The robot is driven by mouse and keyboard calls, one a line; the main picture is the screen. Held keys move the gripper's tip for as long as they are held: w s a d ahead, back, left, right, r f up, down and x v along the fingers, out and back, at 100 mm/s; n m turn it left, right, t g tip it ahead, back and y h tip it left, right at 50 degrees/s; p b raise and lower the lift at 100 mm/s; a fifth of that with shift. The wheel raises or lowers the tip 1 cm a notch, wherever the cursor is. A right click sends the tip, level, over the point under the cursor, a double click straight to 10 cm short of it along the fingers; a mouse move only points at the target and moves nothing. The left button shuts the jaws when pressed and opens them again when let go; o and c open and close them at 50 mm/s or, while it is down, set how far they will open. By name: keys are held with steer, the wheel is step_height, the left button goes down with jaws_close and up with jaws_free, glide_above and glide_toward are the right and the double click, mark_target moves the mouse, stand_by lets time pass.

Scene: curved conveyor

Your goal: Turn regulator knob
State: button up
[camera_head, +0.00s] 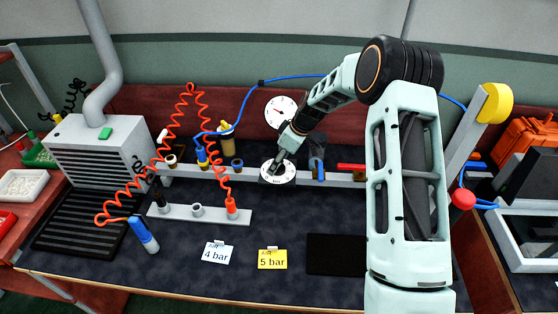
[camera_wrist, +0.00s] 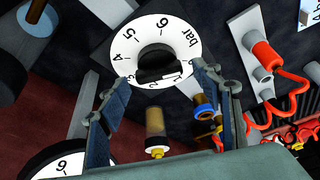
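The regulator knob (camera_wrist: 154,60) is black and sits at the centre of a white dial (camera_wrist: 190,40) with numbers and "bar" on it, in the wrist view. In the head view this dial (camera_head: 277,174) is on the grey rail at the middle of the bench, its knob partly hidden by my gripper (camera_head: 285,152). In the wrist view my gripper (camera_wrist: 160,77) is open, its two fingers apart on either side of the lower part of the dial. The knob lies between and just beyond the fingertips. I cannot tell whether they touch it.
A white gauge (camera_head: 281,111) stands behind the dial. A yellow "5 bar" card (camera_head: 272,259) and a white "4 bar" card (camera_head: 217,253) lie in front. A coiled red hose (camera_head: 164,150) and valves are at the left, a red button (camera_head: 462,198) at the right.

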steer(key=c, duration=1.1)
steer(key=shift+b, duration=0.3)
